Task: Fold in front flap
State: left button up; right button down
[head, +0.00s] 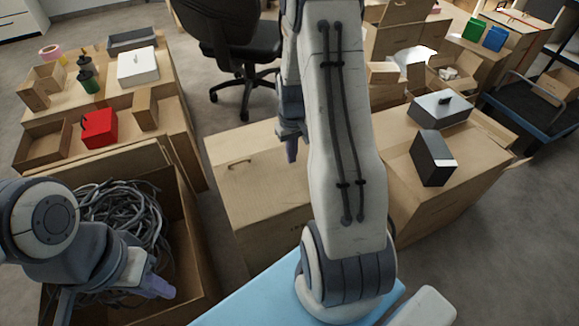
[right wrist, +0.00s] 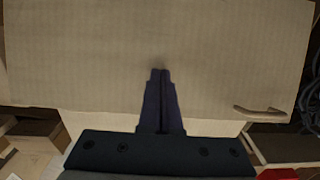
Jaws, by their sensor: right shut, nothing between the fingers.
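A closed-looking brown carton (head: 262,190) stands in the middle of the head view. Its broad cardboard face, with a handle (head: 240,162), fills much of the right wrist view (right wrist: 150,50). There the handle (right wrist: 258,112) is at the right. My right gripper (head: 291,150) is shut and empty over this face. Its fingertips also show in the right wrist view (right wrist: 160,75); I cannot tell whether they touch the cardboard. My right arm hides part of the middle carton.
A carton at the right bears a black box (head: 432,160) and a grey box (head: 440,108). At the left, cartons bear a red box (head: 99,128), a white box (head: 137,68) and bottles. An office chair (head: 235,45) stands behind. Bare floor (head: 480,240) shows at the right.

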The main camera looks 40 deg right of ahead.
notch_tip(320, 180, down, 5)
jog(key=w+b, duration=0.1)
jog(key=w, duration=0.1)
jog(key=r+p, duration=0.5)
jog(key=r, duration=0.1)
jog(key=r+p, duration=0.5)
jog(key=shift+s+d+r+p, duration=0.1)
jog(key=shift+d+r+p, duration=0.1)
jog(key=shift+r+p, duration=0.2)
jog(key=shift+f, duration=0.1)
